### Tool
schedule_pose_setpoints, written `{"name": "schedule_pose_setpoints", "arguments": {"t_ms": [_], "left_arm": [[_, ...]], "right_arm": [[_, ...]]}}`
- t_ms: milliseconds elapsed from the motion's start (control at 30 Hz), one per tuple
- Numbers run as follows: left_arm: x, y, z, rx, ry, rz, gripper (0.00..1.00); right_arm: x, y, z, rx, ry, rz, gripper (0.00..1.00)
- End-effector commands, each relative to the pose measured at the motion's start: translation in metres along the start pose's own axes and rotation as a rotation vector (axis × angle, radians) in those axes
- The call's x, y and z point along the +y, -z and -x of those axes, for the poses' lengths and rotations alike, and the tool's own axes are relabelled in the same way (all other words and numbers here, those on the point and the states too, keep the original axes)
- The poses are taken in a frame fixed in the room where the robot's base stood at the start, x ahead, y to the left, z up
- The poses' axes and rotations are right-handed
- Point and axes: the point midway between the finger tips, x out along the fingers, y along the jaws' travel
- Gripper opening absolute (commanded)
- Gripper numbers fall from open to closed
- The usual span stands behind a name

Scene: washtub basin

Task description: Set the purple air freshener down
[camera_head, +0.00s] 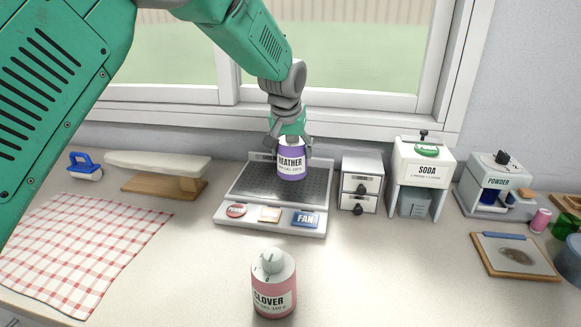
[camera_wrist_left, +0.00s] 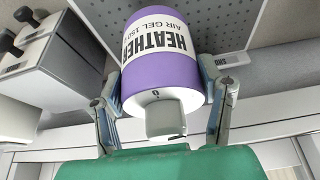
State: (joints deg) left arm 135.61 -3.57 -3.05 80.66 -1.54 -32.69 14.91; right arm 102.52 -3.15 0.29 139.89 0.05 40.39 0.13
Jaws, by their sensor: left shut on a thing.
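The purple air freshener (camera_head: 291,166), labelled HEATHER, is upright over the right part of the dark perforated tray (camera_head: 255,181). My left gripper (camera_head: 290,147) comes down from above and is shut on it near its top. In the left wrist view the purple and white can (camera_wrist_left: 172,70) sits between the two fingers of the gripper (camera_wrist_left: 165,105), with its grey cap toward the palm. I cannot tell whether its base touches the tray. A pink air freshener (camera_head: 273,284), labelled CLOVER, stands upright on the counter in front. My right gripper is not in view.
The tray's front edge has several buttons, one marked FAN (camera_head: 306,219). A small drawer unit (camera_head: 361,182) and a SODA dispenser (camera_head: 421,168) stand to its right. A checked cloth (camera_head: 80,245) and a small ironing board (camera_head: 158,165) lie left. The window is behind.

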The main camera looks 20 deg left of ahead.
Motion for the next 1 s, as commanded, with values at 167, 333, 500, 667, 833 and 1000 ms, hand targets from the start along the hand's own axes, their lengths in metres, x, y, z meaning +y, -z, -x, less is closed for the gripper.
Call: {"name": "schedule_pose_setpoints", "arguments": {"t_ms": [167, 333, 500, 667, 833, 1000], "left_arm": [[-0.004, -0.004, -0.015, 0.0, -0.004, 0.001, 0.24], [-0.008, -0.014, -0.038, -0.002, -0.006, 0.003, 0.24], [-0.007, -0.015, -0.043, 0.002, -0.006, 0.003, 0.24], [-0.004, -0.016, -0.042, 0.0, -0.003, 0.002, 0.82], [-0.002, -0.016, -0.041, 0.0, -0.001, 0.0, 0.82], [-0.004, -0.016, -0.042, 0.0, -0.004, 0.002, 0.82]], "right_arm": [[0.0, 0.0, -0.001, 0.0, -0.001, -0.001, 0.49], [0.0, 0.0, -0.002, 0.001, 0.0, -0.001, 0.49], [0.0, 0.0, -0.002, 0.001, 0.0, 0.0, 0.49], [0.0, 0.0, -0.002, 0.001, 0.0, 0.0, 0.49], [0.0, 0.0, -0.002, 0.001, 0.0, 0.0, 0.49], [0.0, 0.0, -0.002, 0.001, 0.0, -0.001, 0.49]]}}
